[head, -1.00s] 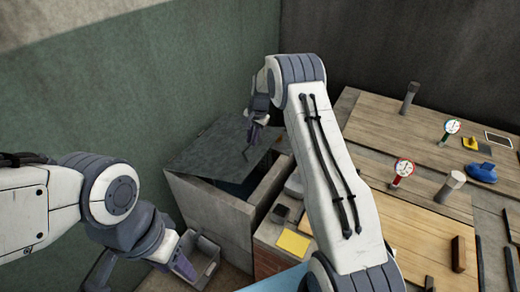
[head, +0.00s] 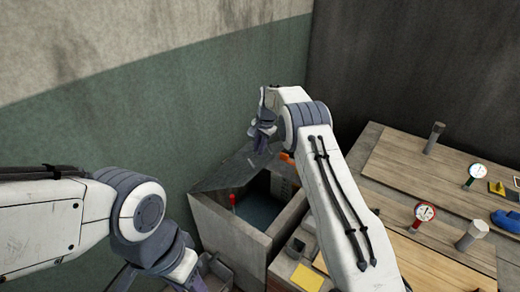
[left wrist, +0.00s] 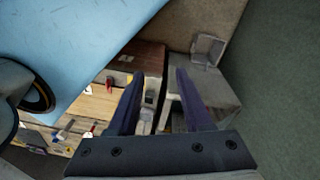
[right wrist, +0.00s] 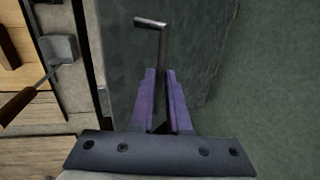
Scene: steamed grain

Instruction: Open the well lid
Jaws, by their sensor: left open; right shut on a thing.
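The well is a grey concrete box (head: 232,232) in the corner, in the middle of the head view. Its dark grey-green lid (head: 226,172) is hinged up at a slant against the wall side, and the bluish inside shows. My right gripper (head: 258,143) is at the lid's raised edge. In the right wrist view its fingers (right wrist: 160,76) are shut on the lid's bent metal handle (right wrist: 161,25), with the lid (right wrist: 125,52) behind. My left gripper is open and empty; its fingers (left wrist: 158,76) show in the left wrist view, away from the lid.
A red-knobbed lever (head: 232,200) shows in the well opening. To the right are a yellow pad (head: 307,278) and a wooden bench (head: 415,180) with gauges (head: 424,212) and posts. Walls close in behind and left of the well.

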